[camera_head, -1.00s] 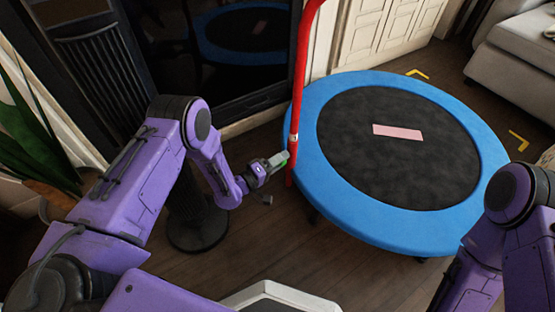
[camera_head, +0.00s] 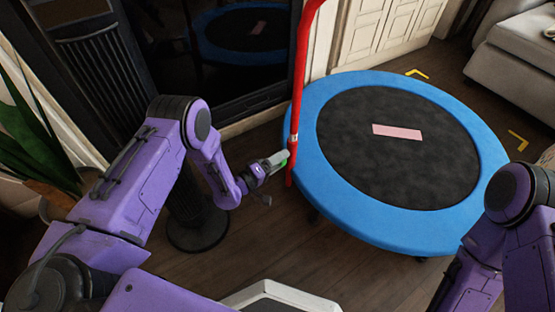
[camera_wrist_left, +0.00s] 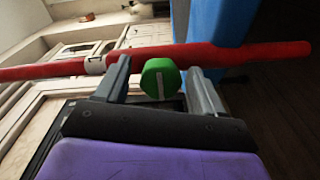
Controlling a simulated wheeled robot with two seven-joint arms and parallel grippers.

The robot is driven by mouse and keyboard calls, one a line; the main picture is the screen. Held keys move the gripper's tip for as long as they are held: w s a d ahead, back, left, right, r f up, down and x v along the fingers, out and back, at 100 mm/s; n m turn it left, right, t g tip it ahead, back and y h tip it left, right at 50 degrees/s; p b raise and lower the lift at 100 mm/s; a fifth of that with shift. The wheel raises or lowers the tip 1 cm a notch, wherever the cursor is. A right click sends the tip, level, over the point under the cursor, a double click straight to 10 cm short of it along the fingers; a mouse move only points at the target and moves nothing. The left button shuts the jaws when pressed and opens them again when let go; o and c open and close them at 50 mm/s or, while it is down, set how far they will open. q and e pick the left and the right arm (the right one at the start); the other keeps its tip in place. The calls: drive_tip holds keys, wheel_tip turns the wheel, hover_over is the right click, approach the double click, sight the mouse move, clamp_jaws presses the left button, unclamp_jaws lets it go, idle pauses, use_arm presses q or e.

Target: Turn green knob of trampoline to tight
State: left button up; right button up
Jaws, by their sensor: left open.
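The trampoline (camera_head: 330,199) has a blue rim, a black mat and a red pole (camera_head: 301,75) at its left edge. The green knob (camera_wrist_left: 160,78) sits on the red pole in the left wrist view, with a pale line across its face. My left gripper (camera_wrist_left: 160,85) is open, with one finger on each side of the knob. There is a visible gap on the right side and a smaller one on the left. In the head view the left gripper (camera_head: 280,160) is at the pole's lower part and hides most of the knob. My right gripper is out of frame.
A dark tower fan (camera_head: 197,228) stands on its round base beside my left arm. A black glass panel (camera_head: 250,60) is behind the pole. A plant (camera_head: 30,135) is at the left. A grey sofa (camera_head: 515,50) stands at the far right. Wooden floor is open in front of the trampoline.

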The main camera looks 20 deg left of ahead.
use_arm(q)
drive_tip(key=p+v, duration=0.3)
drive_tip(key=v, duration=0.7)
